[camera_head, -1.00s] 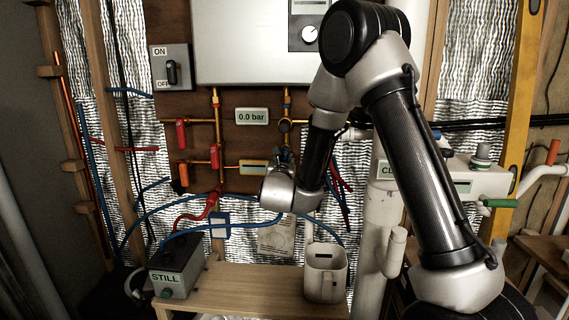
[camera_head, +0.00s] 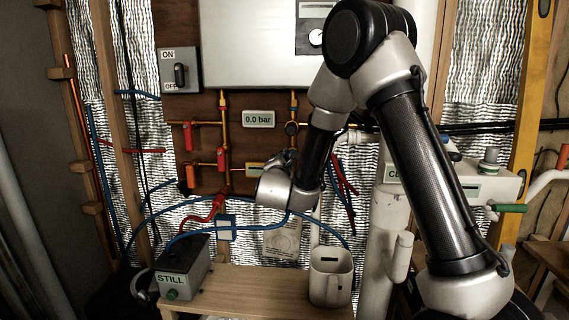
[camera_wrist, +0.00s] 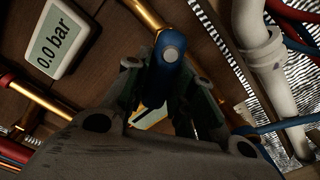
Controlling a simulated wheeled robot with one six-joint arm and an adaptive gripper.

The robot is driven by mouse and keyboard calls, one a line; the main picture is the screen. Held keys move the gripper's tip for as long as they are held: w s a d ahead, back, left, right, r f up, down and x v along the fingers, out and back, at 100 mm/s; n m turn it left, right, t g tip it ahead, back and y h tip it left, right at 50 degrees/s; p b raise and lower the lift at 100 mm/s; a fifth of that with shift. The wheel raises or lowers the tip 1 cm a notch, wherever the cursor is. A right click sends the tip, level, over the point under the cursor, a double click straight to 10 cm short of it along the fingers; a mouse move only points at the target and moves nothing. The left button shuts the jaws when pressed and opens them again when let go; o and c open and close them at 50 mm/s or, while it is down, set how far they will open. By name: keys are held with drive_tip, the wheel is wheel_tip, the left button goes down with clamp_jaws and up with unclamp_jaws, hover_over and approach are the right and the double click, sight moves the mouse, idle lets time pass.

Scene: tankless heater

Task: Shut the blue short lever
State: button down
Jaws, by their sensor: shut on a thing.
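The blue short lever (camera_wrist: 168,62) shows in the wrist view as a rounded blue handle with a pale round end, beside a copper pipe. My gripper (camera_wrist: 164,84) has a finger on each side of it and is shut on it. In the head view my gripper (camera_head: 284,160) is small and dark, close to the pipework under the pressure display, and the wrist and fingers hide the lever there. The lever's pivot is hidden from both views.
The pressure display (camera_head: 258,119) reads 0.0 bar; it also shows in the wrist view (camera_wrist: 62,38). Red levers (camera_head: 221,157) sit on copper pipes to the left. A blue hose loops below my wrist. A bench (camera_head: 250,284) holds a white jug (camera_head: 330,278) and a STILL box (camera_head: 184,268).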

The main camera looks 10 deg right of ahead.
drive_tip(key=m, duration=0.3)
drive_tip(key=r+m, duration=0.1)
drive_tip(key=m, duration=0.1)
drive_tip(key=shift+a+r+m, duration=0.15)
drive_tip(key=shift+r+m, duration=0.05)
drive_tip(key=shift+m, duration=0.5)
drive_tip(key=c, duration=1.2)
unclamp_jaws()
drive_tip(key=v, duration=1.2)
drive_tip(key=shift+r, duration=0.1)
